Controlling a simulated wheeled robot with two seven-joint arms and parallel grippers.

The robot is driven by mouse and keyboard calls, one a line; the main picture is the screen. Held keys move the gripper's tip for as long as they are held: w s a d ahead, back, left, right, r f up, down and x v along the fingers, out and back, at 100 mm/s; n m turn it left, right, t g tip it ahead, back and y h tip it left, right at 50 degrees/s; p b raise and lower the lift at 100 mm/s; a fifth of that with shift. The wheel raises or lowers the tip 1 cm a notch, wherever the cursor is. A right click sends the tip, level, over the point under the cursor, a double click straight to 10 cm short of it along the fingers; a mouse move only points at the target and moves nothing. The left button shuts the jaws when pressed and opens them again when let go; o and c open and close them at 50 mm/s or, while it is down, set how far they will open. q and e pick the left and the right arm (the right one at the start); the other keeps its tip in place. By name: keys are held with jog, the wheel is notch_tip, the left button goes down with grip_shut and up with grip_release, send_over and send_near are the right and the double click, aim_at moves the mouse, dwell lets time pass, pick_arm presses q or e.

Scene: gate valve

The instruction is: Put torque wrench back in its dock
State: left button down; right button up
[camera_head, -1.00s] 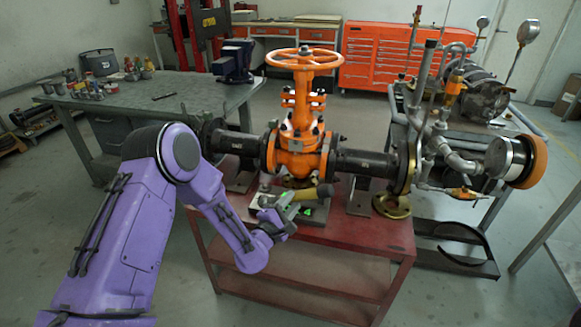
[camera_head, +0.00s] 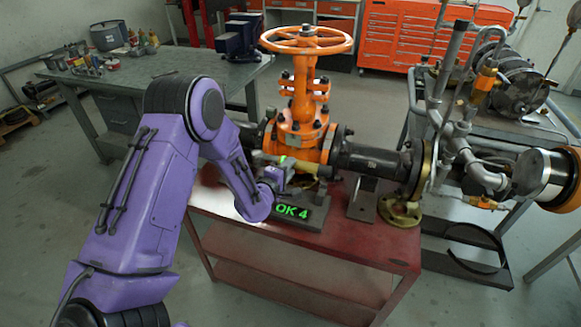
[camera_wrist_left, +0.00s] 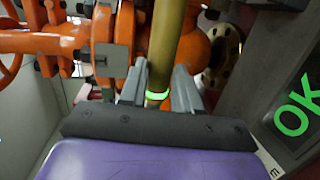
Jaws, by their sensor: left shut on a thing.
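The torque wrench (camera_head: 308,167) is a long olive-yellow tool. It lies roughly level in front of the orange gate valve (camera_head: 303,130), above the red bench. My left gripper (camera_head: 282,173) is shut on it. In the left wrist view, the wrench shaft (camera_wrist_left: 168,40) runs up between the two fingers (camera_wrist_left: 158,90), with a lit green band at the grip. My right gripper is out of view.
Dark pipes (camera_head: 370,160) extend from both sides of the valve, close behind the wrench. The red bench top (camera_head: 380,235) is clear at the front right. A grey workbench (camera_head: 150,85) stands behind on the left, and a pipe rig (camera_head: 470,150) on the right.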

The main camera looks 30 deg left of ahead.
pick_arm(q)
jog(key=shift+f+b, duration=2.95)
jog(key=shift+f, duration=0.85)
jog(key=c, duration=0.7)
grip_release()
jog(key=shift+r, duration=0.1)
jog(key=shift+s+f, duration=0.2)
jog(key=s, duration=0.3)
jog(key=s+r, duration=0.1)
jog(key=s, duration=0.2)
jog(key=s+d+r, duration=0.1)
jog(key=s, duration=0.3)
jog(key=shift+s+b, duration=0.1)
jog(key=shift+b, duration=0.2)
